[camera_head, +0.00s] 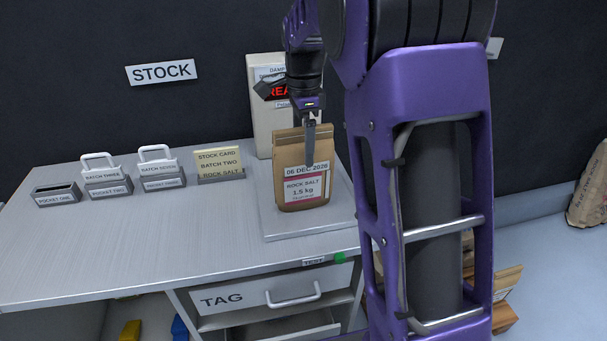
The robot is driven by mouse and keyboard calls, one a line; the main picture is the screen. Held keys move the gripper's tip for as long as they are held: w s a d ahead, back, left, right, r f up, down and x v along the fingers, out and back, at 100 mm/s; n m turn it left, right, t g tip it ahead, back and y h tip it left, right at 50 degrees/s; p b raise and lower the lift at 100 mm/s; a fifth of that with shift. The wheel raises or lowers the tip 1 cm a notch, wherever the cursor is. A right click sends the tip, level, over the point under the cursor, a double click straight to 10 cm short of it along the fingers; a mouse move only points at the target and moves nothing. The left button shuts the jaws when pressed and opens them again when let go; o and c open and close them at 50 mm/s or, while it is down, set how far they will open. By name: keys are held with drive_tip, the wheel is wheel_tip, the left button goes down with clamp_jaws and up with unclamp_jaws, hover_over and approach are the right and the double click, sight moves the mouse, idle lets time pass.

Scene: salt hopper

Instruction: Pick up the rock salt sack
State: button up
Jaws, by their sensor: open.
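The rock salt sack (289,170) is a brown paper bag with a label reading 06 DEC 2026, ROCK SALT, 1.5 kg. It stands upright on a flat grey plate (330,220) at the right of the bench. My gripper (309,150) points down at the sack's top, with one dark finger showing in front of its upper part. The other finger is hidden, so I cannot tell whether the jaws straddle the sack or touch it. The gripper is open.
A display unit reading DAMP (262,110) stands behind the sack. A yellow stock card (219,163) and pocket holders (108,180) line the bench's back left. The bench front (120,245) is clear. The TAG drawer (240,298) is below. My purple arm hides the right side.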

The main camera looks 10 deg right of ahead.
clamp_jaws()
drive_tip(key=shift+w+r, duration=0.1)
drive_tip(key=shift+r, duration=0.15)
idle(0.4)
